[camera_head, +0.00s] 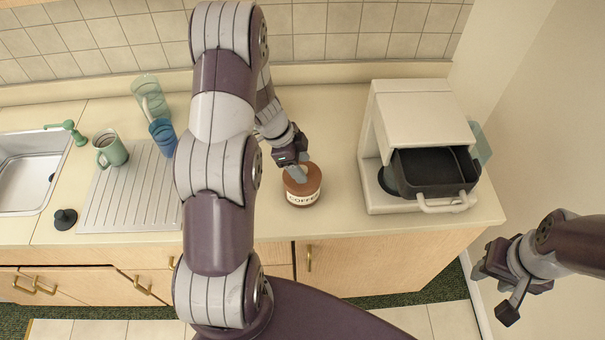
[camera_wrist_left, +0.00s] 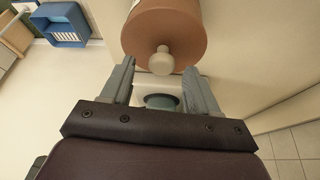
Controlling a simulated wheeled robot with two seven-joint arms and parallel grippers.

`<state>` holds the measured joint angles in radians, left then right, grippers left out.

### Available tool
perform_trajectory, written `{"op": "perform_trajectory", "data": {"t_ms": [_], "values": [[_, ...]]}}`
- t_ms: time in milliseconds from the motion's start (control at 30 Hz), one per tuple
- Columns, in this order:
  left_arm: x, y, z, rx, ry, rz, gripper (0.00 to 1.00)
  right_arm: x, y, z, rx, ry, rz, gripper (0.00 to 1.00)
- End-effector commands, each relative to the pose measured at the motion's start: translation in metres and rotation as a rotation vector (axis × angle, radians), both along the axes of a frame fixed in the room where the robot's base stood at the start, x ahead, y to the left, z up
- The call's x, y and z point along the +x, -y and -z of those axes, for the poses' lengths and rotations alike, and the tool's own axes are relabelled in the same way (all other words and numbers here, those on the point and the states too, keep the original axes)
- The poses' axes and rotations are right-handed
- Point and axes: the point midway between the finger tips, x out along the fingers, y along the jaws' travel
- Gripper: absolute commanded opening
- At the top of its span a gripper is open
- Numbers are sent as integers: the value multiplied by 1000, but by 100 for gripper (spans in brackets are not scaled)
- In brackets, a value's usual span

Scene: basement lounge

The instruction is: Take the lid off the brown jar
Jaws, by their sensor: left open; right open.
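The brown jar (camera_head: 303,196) with a pale COFFEE label stands upright on the counter, left of the coffee machine. Its brown lid (camera_head: 313,178) is on it, partly covered by my left gripper (camera_head: 295,172). In the left wrist view the brown lid (camera_wrist_left: 165,25) has a pale round knob (camera_wrist_left: 161,58). My left gripper also shows there (camera_wrist_left: 160,76), open, its two fingers on either side of and just short of the knob. Nothing is held. My right gripper (camera_head: 505,288) is open and empty, off the counter's right end.
A white coffee machine (camera_head: 417,104) with a dark open drawer stands right of the jar. To the left are a drying board (camera_head: 135,195), a green mug (camera_head: 111,150), a blue cup (camera_head: 163,138), a clear jug (camera_head: 147,92) and a sink (camera_head: 28,172). Counter beside the jar is clear.

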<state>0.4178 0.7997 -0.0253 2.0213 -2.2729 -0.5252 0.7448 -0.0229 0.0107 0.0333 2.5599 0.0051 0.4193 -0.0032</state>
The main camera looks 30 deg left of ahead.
Motion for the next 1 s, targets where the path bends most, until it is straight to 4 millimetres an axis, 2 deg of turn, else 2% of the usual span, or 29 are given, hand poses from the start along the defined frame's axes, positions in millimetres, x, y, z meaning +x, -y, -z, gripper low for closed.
{"op": "perform_trajectory", "data": {"t_ms": [100,267,367,400,467,767,867,1000], "values": [[1,3,7,1,0,0,60,0,0,1,0,0,0,43],[1,3,7,1,0,0,60,0,0,1,0,0,0,43],[1,3,7,1,0,0,31,0,0,1,0,0,0,43],[1,3,7,1,0,0,18,0,0,1,0,0,0,43],[1,3,7,1,0,0,1,0,0,1,0,0,0,43],[1,2,5,2,2,0,0,0,0,1,0,0,0,43],[2,2,-2,1,3,1,0,0,0,0,0,0,0,43],[2,2,-22,2,4,1,0,0,0,-2,0,0,0,43]]}}
